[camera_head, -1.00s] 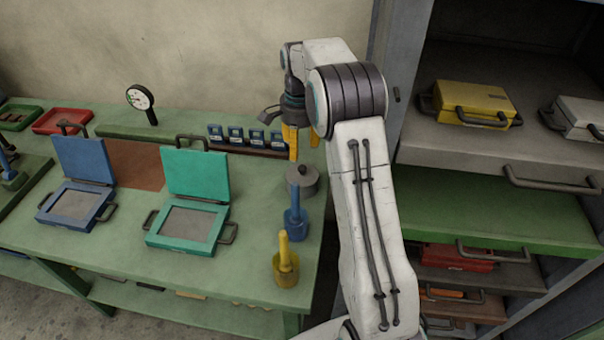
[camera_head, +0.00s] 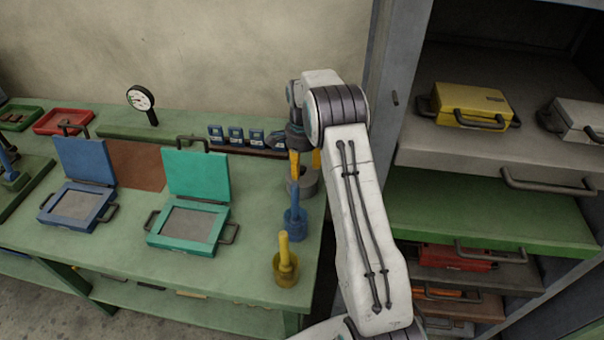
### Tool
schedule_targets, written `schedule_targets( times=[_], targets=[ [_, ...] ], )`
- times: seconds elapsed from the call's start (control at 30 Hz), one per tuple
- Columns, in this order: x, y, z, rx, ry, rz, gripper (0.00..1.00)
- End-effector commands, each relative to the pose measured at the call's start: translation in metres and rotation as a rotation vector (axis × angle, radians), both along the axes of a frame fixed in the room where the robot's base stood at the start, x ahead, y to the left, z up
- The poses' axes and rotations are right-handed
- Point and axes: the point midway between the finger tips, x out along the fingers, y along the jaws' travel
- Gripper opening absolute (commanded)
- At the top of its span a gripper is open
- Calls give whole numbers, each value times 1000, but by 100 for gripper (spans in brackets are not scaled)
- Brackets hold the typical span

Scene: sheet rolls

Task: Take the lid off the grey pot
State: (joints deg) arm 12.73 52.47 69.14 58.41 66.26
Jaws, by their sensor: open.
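The grey pot (camera_head: 309,187) stands on the green bench near its right end, behind the blue pot with its upright blue handle. Its lid and knob are largely hidden by my gripper. My gripper (camera_head: 303,172) points down over the pot with its yellow fingers apart, one on the left and one on the right of the lid's middle. The fingertips are at about the height of the lid; whether they touch it I cannot tell.
A blue pot (camera_head: 295,222) and a yellow pot (camera_head: 286,268) stand in front of the grey pot. A teal open case (camera_head: 190,222) and a blue open case (camera_head: 78,203) lie to the left. A shelf cabinet (camera_head: 490,152) stands close on the right.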

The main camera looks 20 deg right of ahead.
Motion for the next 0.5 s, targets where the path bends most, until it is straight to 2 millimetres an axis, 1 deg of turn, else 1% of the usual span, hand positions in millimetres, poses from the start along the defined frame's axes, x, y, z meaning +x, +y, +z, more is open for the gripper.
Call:
schedule_targets(
  times=[0.1,0.2,0.5],
  targets=[
    [0,0,-10,1,1,0,53],
    [0,0,-15,0,1,0,53],
    [0,0,-16,0,0,1,53]
  ],
)
